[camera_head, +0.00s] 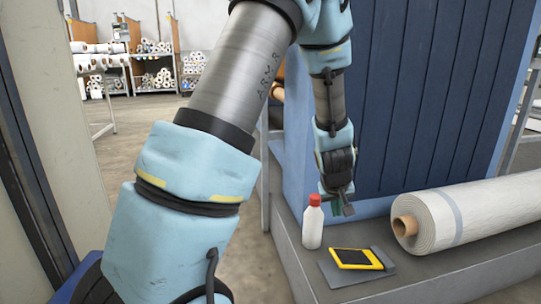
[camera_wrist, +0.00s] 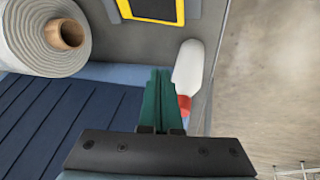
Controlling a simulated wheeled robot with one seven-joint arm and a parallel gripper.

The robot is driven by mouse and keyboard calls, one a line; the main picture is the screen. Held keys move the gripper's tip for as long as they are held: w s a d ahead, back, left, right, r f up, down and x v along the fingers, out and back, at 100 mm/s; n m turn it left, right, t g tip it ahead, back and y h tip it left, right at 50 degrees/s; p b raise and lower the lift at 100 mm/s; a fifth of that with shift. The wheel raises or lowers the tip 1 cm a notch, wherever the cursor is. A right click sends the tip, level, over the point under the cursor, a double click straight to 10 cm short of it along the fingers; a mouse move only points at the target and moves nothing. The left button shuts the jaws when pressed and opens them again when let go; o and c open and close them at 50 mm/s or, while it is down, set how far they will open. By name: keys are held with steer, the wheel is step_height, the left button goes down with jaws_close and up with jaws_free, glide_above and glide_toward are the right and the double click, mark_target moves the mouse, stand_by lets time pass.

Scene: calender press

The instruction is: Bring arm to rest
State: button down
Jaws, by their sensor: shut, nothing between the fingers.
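My arm reaches over the grey ledge (camera_head: 300,262) of the blue machine in the head view. My gripper (camera_head: 341,208) points down just above the ledge, close beside a white bottle with a red cap (camera_head: 312,226). In the wrist view my gripper (camera_wrist: 160,78) shows green fingers closed together with nothing between them. The bottle (camera_wrist: 187,68) is right next to the fingers on their right; I cannot tell whether they touch.
A yellow-framed black device (camera_head: 356,259) lies on a grey plate (camera_head: 340,275) on the ledge. A large white roll (camera_head: 475,215) with a brown core lies to the right. The blue slatted panel (camera_head: 430,90) stands close behind my gripper. Open floor (camera_wrist: 265,85) lies beyond the ledge edge.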

steer(key=s+a+r+g+y+p, duration=0.15)
steer(key=s+a+r, duration=0.3)
steer(key=a, duration=0.45)
steer(key=s+a+r+m+g+p, duration=0.1)
steer(key=s+a+r+p, duration=0.2)
steer(key=a+r, duration=0.45)
steer(key=s+a+r+g+y+p, duration=0.1)
steer(key=s+a+r+p, duration=0.25)
steer(key=a, duration=0.75)
step_height(320, 180, up, 36)
steer(key=p, duration=3.5)
steer(key=shift+s+d+r+p, duration=0.2)
steer(key=shift+s+d+p, duration=0.05)
steer(key=shift+d+p, duration=0.15)
steer(key=c, duration=1.6)
jaws_free()
